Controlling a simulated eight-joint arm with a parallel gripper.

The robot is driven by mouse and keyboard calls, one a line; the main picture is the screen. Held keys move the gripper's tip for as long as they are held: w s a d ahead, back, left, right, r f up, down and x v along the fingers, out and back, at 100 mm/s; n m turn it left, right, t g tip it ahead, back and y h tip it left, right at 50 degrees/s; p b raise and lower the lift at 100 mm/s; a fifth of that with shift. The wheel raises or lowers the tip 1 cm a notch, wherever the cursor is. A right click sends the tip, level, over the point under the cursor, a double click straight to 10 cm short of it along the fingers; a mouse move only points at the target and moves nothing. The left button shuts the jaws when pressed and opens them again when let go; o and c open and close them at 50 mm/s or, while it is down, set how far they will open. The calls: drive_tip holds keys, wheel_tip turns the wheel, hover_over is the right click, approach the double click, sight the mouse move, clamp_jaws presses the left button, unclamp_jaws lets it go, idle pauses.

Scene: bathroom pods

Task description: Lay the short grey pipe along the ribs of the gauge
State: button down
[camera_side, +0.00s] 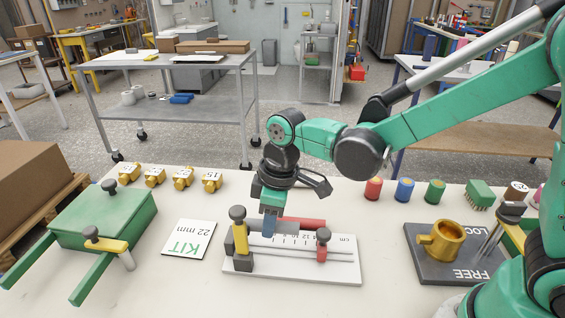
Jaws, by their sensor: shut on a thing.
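The gauge (341,272) is a white board with a centimetre scale on the table. A yellow post (240,240) with a dark knob stands at its left end, and a red slider (322,246) with a dark knob stands toward its right. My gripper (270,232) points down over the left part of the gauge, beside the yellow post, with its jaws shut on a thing. The short grey pipe is mostly hidden at the jaws, so its exact contact with the ribs cannot be told. A red bar (304,224) runs along the gauge's back edge.
A white KIT 22 mm card (188,239) and a green box (105,222) lie to the left.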

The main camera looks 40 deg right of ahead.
sight(272, 251)
drive_tip(key=shift+f, duration=2.4)
drive_tip(key=c, duration=0.6)
unclamp_jaws()
drive_tip(key=shift+o, duration=0.2)
drive_tip(key=shift+s+d+r, duration=0.15)
drive_tip(key=shift+r, duration=1.25)
drive_tip(key=shift+s+d+r, duration=0.15)
drive_tip(key=shift+r, duration=1.2)
